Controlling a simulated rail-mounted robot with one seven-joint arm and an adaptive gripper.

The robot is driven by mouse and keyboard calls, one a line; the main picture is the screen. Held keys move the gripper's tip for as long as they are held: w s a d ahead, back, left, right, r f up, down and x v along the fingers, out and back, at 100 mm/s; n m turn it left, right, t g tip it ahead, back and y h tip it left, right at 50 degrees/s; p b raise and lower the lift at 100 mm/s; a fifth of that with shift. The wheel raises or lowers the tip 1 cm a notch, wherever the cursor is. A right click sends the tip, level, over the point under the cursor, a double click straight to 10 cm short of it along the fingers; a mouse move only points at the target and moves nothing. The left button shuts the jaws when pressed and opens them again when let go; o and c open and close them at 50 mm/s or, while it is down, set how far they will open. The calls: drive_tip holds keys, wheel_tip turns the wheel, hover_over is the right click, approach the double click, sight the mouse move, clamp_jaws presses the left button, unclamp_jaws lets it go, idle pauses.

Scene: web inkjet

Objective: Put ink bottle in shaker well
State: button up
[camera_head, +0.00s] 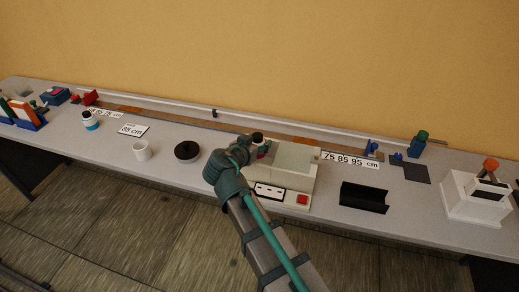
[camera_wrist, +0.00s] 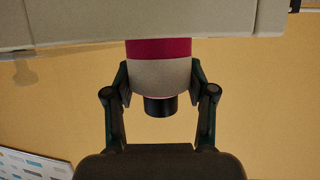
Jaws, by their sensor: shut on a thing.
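The ink bottle (camera_wrist: 160,48) has a white body, a magenta band and a black cap. In the wrist view my gripper (camera_wrist: 160,77) is shut on its white part, one finger on each side. In the head view the ink bottle (camera_head: 257,138) shows its dark cap and a bit of magenta at my gripper (camera_head: 254,148). The shaker (camera_head: 291,158) is a beige box with an open well and a red button in front. The bottle is at the left side of the well. In the wrist view a beige wall (camera_wrist: 160,20) hides the bottle's far end.
A black trough (camera_head: 364,197) and a white machine (camera_head: 478,197) stand to the right. A long rail (camera_head: 215,125) runs behind.

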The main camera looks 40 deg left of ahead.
drive_tip(key=shift+w+d+f, duration=0.1)
drive_tip(key=shift+w+f, duration=0.3)
drive_tip(key=shift+f, duration=0.05)
drive_tip(key=shift+f+p, duration=0.55)
drive_tip(key=shift+f, duration=1)
